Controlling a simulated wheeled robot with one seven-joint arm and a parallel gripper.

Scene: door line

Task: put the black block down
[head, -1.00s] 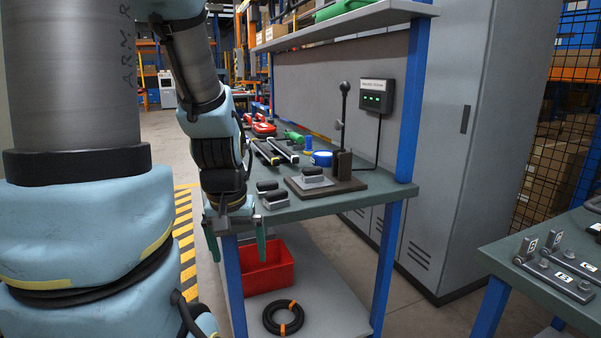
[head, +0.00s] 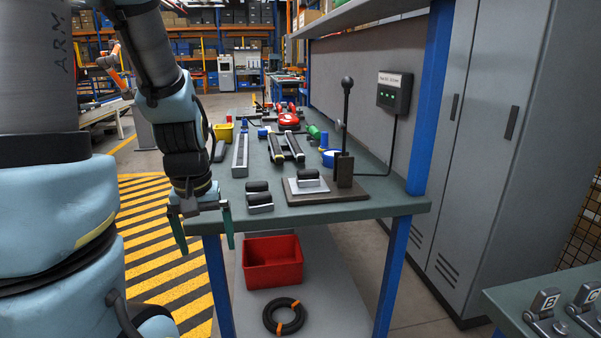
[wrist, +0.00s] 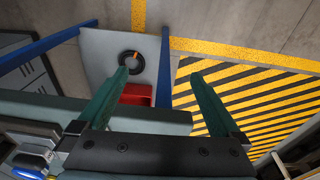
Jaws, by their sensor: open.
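My gripper (head: 203,230) is open at the near left corner of the bench (head: 330,211). Its two green fingers point down, and nothing is between them in the wrist view (wrist: 159,74). Two small dark-topped pieces stand on the bench to the right of my gripper: a black one (head: 257,186) and, nearer, one with a metal body (head: 260,202). Another dark-topped metal piece (head: 308,180) sits on the brown plate (head: 330,190) by the upright lever. I cannot tell which of these is the black block.
A red bin (head: 272,264) and a black ring with orange bands (head: 284,316) are on the shelf under the bench. Long rails (head: 285,148) and a yellow bin (head: 223,132) are farther back. A second bench (head: 520,300) stands at right. Striped floor (head: 150,230) lies open at left.

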